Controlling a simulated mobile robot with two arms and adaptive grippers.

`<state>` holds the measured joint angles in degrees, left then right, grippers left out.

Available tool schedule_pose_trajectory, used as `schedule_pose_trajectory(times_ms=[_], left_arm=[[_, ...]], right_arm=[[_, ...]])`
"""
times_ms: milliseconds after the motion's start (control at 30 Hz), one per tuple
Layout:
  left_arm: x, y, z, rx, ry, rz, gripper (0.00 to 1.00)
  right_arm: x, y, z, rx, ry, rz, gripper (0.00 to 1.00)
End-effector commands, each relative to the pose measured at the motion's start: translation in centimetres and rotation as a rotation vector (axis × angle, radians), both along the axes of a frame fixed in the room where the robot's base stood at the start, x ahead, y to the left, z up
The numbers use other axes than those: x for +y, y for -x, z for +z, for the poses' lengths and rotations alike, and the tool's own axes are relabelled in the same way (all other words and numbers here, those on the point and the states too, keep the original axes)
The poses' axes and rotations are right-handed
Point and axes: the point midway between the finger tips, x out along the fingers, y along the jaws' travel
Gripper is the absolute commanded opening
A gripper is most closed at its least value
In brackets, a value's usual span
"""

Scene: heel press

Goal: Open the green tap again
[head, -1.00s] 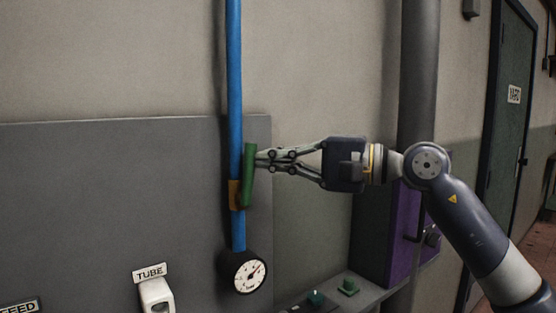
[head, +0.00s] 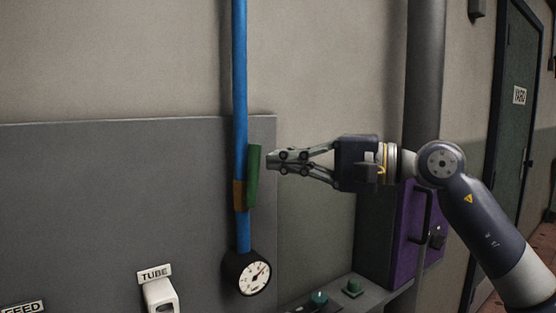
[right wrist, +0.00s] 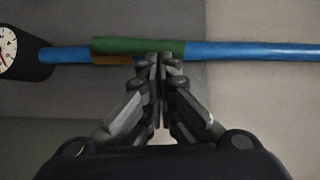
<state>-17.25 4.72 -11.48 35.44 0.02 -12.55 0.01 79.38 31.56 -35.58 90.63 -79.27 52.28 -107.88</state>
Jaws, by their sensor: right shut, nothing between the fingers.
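The green tap handle (head: 254,176) stands nearly upright, about in line with the blue pipe (head: 241,90), at a brass-coloured valve body (head: 239,196). My right gripper (head: 270,161) is shut and empty, a little to the right of the handle with a small gap in the head view. In the right wrist view the shut fingertips (right wrist: 160,58) overlap the edge of the green handle (right wrist: 130,45), with the blue pipe (right wrist: 250,51) running across behind. My left gripper is not in view.
A round gauge (head: 253,275) hangs at the pipe's lower end. A white fitting (head: 160,296) stands under a TUBE label (head: 155,273).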

Motion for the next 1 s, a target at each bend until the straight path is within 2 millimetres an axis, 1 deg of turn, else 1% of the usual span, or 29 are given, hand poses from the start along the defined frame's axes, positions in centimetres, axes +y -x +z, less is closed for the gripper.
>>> schedule_pose_trajectory(times_ms=[33,300,400,500,667,1000], left_arm=[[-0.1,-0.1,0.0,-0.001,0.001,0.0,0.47],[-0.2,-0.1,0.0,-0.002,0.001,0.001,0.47],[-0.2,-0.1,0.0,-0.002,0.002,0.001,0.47],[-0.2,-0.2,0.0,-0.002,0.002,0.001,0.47],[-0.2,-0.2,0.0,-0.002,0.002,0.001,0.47],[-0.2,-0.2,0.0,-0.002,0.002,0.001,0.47]], right_arm=[[-1.0,0.3,0.0,-0.001,0.001,-0.003,0.0],[-6.4,2.6,0.1,0.0,0.001,-0.003,0.0],[-7.9,3.3,0.2,-0.001,0.001,-0.003,0.0],[-9.0,3.8,0.2,-0.001,0.001,-0.001,0.0],[-9.7,4.2,0.3,-0.001,-0.001,0.001,0.0],[-9.6,4.2,0.3,0.005,-0.007,0.004,0.0]])
